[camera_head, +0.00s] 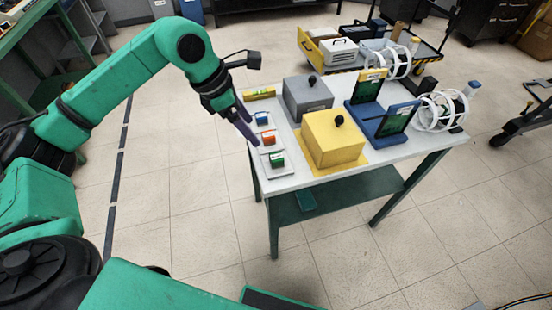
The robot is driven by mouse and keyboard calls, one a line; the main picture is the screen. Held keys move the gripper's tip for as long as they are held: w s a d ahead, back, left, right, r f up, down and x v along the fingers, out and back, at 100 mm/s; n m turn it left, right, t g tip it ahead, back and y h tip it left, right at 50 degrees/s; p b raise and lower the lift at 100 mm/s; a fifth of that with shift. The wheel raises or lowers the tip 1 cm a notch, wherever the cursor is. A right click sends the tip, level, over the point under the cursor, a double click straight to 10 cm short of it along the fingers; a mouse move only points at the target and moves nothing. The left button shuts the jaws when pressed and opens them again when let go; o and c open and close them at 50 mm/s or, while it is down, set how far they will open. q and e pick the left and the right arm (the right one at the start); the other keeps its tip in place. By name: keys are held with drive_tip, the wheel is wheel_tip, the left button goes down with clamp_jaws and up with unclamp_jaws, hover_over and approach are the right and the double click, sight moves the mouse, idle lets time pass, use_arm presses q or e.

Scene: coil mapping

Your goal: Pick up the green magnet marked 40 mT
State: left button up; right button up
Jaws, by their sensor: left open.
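The green magnet (277,159) is a small block on the nearest of several pale pads along the left edge of the table; its marking is too small to read. An orange block (268,138) and a blue block (262,118) sit behind it in the same row. My left gripper (254,133) is open and empty, fingers pointing down at the table's left edge. It is beside the orange and blue blocks in the picture, up and left of the green magnet. I cannot tell its exact height. My right gripper is not in view.
On the white table (300,178) stand a yellow box (334,140), a grey box (307,98), a blue stand with dark panels (383,122) and white ring-shaped coil frames (443,110). A yellow label strip (259,94) lies behind the blocks. The floor left of the table is clear.

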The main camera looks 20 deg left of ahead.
use_arm(q)
drive_tip(key=p, duration=0.3)
hover_over(277, 156)
drive_tip(key=s+a, duration=0.2)
wheel_tip(277, 156, down, 8)
drive_tip(key=shift+w+a+r, duration=0.1)
drive_tip(key=p+x, duration=0.2)
drive_tip(key=shift+w+f, duration=0.2)
drive_tip(key=shift+f, duration=0.05)
drive_tip(key=x, duration=0.2)
drive_tip(key=shift+w+d+f, duration=0.1)
drive_tip(key=shift+d+f, duration=0.15)
drive_tip(key=shift+f, duration=0.05)
drive_tip(key=c, duration=1)
clamp_jaws()
